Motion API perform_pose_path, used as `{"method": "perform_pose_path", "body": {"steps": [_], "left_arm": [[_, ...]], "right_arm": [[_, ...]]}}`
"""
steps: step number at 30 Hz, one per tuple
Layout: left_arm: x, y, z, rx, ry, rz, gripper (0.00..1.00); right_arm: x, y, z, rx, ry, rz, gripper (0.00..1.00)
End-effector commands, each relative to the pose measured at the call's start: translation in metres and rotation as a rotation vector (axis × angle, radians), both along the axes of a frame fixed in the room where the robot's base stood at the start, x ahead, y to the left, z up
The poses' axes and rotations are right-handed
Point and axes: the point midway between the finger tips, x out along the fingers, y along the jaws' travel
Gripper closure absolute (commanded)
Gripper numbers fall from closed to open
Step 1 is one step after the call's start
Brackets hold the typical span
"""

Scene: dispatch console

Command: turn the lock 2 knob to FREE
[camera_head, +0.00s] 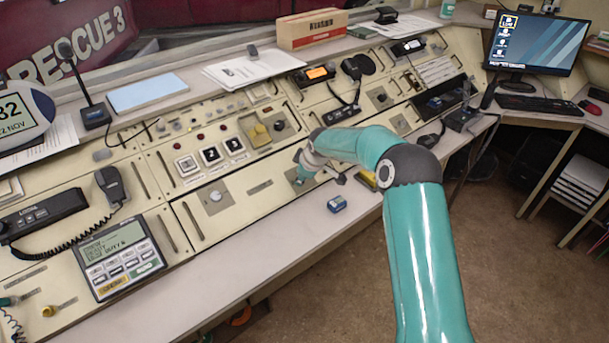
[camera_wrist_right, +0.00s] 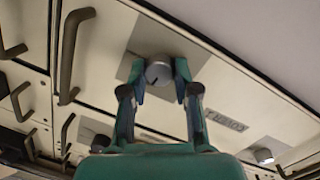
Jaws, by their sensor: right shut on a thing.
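A round silver knob (camera_wrist_right: 158,73) stands on a grey square plate (camera_wrist_right: 196,55) on the sloped console panel in the right wrist view. It has a dark pointer mark on its lower left edge. My right gripper (camera_wrist_right: 160,76) is shut on this knob, one finger on each side. In the head view my right gripper (camera_head: 303,172) reaches down to the panel and hides most of the knob there. A label strip (camera_wrist_right: 228,120) beside the plate is too blurred to read.
Another knob (camera_head: 215,195) sits on its own plate to the left. Upright bar handles (camera_head: 193,220) stick out of the panel. A handset radio (camera_head: 110,186) and a keypad unit (camera_head: 117,257) are farther left.

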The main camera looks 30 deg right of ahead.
Motion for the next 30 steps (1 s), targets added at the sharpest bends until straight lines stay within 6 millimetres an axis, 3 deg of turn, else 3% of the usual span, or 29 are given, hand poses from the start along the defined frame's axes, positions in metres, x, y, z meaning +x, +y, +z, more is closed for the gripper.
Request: {"method": "perform_pose_path", "body": {"steps": [14,30], "left_arm": [[0.000,0.000,-0.012,0.000,0.000,0.000,0.60],[0.000,0.000,-0.012,0.000,0.000,0.000,0.60]], "right_arm": [[0.002,-0.001,0.001,0.203,0.012,-0.317,1.00],[0.004,-0.001,0.003,0.484,0.032,-0.747,1.00]]}}
